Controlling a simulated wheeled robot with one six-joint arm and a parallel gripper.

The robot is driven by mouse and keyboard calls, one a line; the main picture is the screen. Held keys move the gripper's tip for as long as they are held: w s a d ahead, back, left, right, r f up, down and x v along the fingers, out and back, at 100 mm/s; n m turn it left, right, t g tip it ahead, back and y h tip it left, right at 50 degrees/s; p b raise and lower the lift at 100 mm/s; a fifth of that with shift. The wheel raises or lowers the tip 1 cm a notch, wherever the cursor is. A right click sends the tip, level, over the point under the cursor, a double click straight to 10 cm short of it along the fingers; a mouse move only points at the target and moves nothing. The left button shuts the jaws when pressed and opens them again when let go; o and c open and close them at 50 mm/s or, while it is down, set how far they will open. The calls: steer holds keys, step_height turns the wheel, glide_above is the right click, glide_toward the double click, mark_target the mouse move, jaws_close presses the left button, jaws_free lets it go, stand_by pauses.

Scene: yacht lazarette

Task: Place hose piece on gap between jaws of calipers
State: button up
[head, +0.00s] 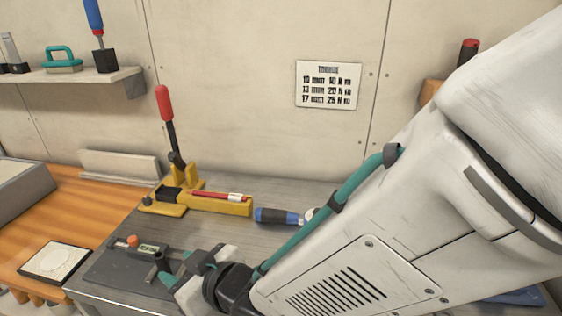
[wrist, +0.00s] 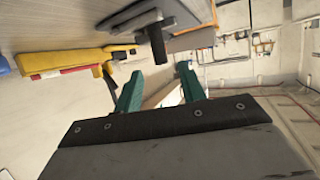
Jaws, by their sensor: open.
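The calipers (head: 151,249), with a small display, lie on a dark mat (head: 105,270) on the grey bench. A small orange piece (head: 132,240) sits at their far left end; I cannot tell whether it is the hose piece. A dark bar-like part (head: 153,272) shows near my gripper. My gripper (head: 176,268) has teal fingers and is just right of the calipers, over the mat's right side. In the wrist view my gripper (wrist: 158,90) is open, with nothing clearly held between the fingers. A dark stubby part (wrist: 152,42) stands out from the mat edge, beyond the fingertips.
A white square pad (head: 57,262) lies left on the wooden top. My arm hides the bench's right side.

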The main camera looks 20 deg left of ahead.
steer(key=shift+v, duration=1.95)
steer(key=w+d+r+m+t+h, duration=0.3)
steer(key=w+d+m+h, duration=0.1)
steer(key=w+d, duration=0.8)
steer(key=w+d+r+m+h, duration=0.1)
steer(key=d+m+h, duration=0.15)
steer(key=d, duration=0.75)
steer(key=w+d+r+m+h, duration=0.1)
steer(key=w+d+m+h, duration=0.15)
steer(key=d, duration=0.65)
steer(key=s+d+r+m+g+h, duration=0.2)
steer(key=s+d+m, duration=0.1)
steer(key=s+d, duration=0.4)
steer(key=s+d+r+m+g+h, duration=0.1)
steer(key=s+d+r+m+g, duration=0.1)
steer(key=s+d, duration=0.6)
steer(key=d+g, duration=0.1)
steer(key=d, duration=0.2)
steer(key=shift+s+d+m+h, duration=0.25)
steer(key=shift+d+m+h, duration=0.05)
steer(key=shift+m+h, duration=0.1)
